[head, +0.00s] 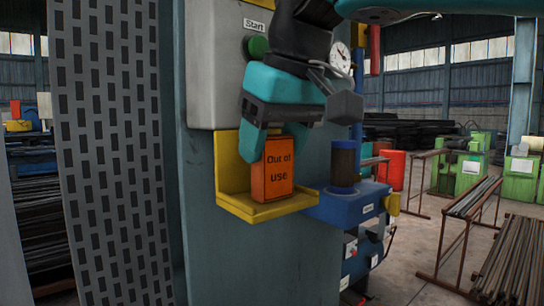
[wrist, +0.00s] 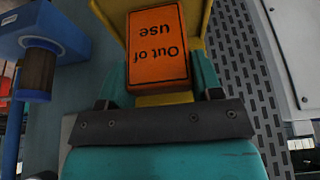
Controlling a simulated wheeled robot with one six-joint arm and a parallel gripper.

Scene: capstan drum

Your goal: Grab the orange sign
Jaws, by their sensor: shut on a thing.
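The orange sign (head: 273,172), a small block reading "Out of use", stands upright on the yellow shelf bracket (head: 235,207). My gripper (head: 276,143) reaches down from above and is shut on the sign, with one finger on each side of it. In the wrist view the sign (wrist: 157,48) appears upside down between the teal fingers of my gripper (wrist: 160,80). The sign's base still appears to be at the shelf surface; I cannot tell whether it touches.
A grey box with a green Start button (head: 258,46) is above the shelf. A blue machine part with a dark cylinder (head: 345,163) stands close to the right. A perforated panel (head: 108,130) is at left.

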